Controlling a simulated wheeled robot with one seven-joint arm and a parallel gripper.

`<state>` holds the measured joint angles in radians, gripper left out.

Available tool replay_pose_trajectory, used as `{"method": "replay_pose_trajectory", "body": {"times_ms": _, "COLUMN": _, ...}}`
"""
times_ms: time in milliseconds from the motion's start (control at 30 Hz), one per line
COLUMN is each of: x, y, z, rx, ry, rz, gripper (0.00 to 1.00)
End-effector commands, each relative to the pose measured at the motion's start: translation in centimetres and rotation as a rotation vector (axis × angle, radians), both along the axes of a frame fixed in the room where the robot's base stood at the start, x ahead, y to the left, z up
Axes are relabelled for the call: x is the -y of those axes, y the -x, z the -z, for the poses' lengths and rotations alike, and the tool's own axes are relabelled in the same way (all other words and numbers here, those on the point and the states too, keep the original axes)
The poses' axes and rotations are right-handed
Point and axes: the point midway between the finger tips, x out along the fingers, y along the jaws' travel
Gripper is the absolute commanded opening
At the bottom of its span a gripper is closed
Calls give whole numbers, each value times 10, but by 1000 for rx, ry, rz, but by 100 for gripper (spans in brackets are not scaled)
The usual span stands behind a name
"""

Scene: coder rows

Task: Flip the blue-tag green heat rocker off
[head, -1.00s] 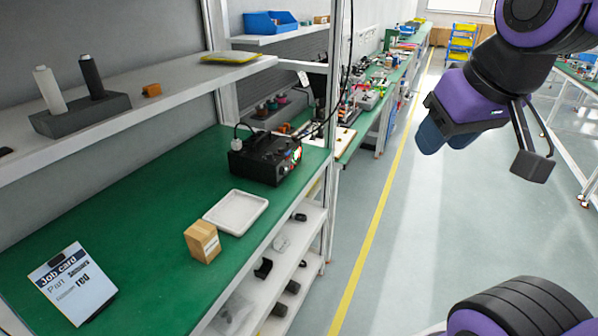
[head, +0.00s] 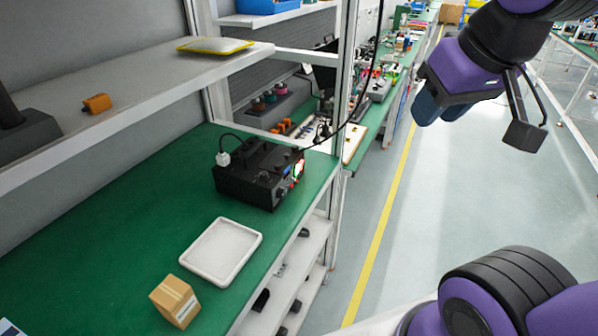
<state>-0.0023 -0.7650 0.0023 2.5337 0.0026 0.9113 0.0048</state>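A black box-shaped device (head: 258,176) stands on the green bench top at the centre left. My gripper (head: 440,110) is at the upper right, over the aisle, well away from the device. Its dark blue fingers point down and left and seem close together; whether they are apart is unclear. Nothing shows between them.
A white tray (head: 190,252) and a cardboard box (head: 174,301) lie on the bench in front of the device. A shelf (head: 130,106) overhangs the bench at left. A metal upright (head: 346,75) and a hanging black cable stand beside the device. The aisle is clear.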

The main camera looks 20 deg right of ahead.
Motion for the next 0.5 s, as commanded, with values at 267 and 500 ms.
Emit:
{"method": "replay_pose_trajectory", "body": {"times_ms": 267, "x": -9, "y": -12, "z": 13, "rx": -81, "ry": -89, "rz": 45, "gripper": 0}}
{"method": "replay_pose_trajectory", "body": {"times_ms": 500, "x": -26, "y": -38, "z": 39, "rx": -238, "ry": -288, "rz": 159, "gripper": 0}}
